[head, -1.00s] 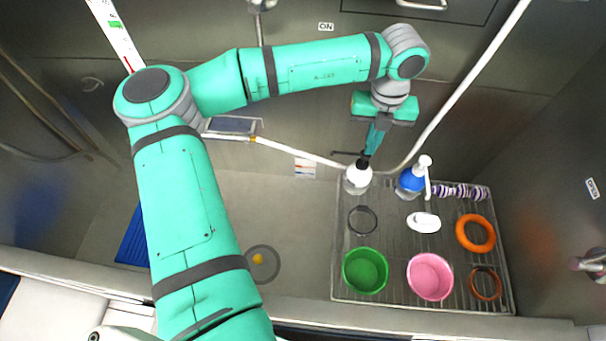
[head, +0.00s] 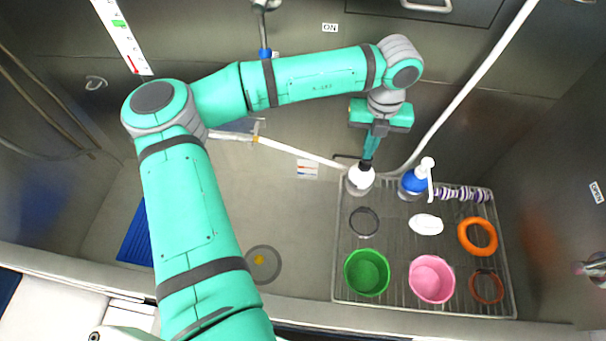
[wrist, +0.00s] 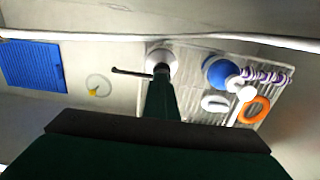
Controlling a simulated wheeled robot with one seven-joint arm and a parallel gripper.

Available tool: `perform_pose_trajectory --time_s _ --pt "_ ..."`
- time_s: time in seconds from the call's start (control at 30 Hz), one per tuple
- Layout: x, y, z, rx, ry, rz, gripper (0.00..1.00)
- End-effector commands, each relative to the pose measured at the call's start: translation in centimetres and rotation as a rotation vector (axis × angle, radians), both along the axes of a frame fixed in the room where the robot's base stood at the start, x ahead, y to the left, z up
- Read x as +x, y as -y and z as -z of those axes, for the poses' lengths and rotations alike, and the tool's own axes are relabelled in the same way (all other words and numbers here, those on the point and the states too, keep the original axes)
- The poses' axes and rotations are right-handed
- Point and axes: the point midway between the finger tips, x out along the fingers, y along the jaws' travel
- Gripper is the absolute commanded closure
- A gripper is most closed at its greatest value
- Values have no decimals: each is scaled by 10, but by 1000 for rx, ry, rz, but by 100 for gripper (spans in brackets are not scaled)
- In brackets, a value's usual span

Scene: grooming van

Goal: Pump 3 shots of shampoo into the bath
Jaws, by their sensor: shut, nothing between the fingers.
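A white round bottle (head: 361,181) with a black pump top stands at the rack's back left corner. In the wrist view the bottle (wrist: 161,58) has its black spout (wrist: 128,71) pointing left. My gripper (head: 366,163) is shut and empty, pointing down with its fingertips at the pump top, seemingly touching it. The fingers hide most of the pump top. A blue bottle (head: 412,184) with a white pump stands just to the right, apart from my gripper. No label is readable on either bottle. The bath (head: 240,200) is the grey basin left of the rack.
The wire rack (head: 398,290) holds a green bowl (head: 367,273), a pink bowl (head: 432,279), an orange ring (head: 477,237), a white oval piece (head: 426,225) and a dark ring (head: 363,222). A white hose (head: 470,85) runs behind the bottles. A blue mat (head: 135,238) lies left.

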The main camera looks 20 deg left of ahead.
Motion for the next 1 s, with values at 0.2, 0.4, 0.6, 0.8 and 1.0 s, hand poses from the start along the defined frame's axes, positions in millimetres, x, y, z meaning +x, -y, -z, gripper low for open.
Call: perform_pose_trajectory --time_s 0.2,0.4,0.6,0.8,1.0 --pt "-1 3 -6 1 -2 5 100" --pt "-1 -1 -17 0 -3 -2 100" --pt "-1 -5 -25 0 -2 -7 100" --pt "-1 -5 -25 1 -2 -8 100" --pt "-1 -4 -25 1 -2 -7 100"
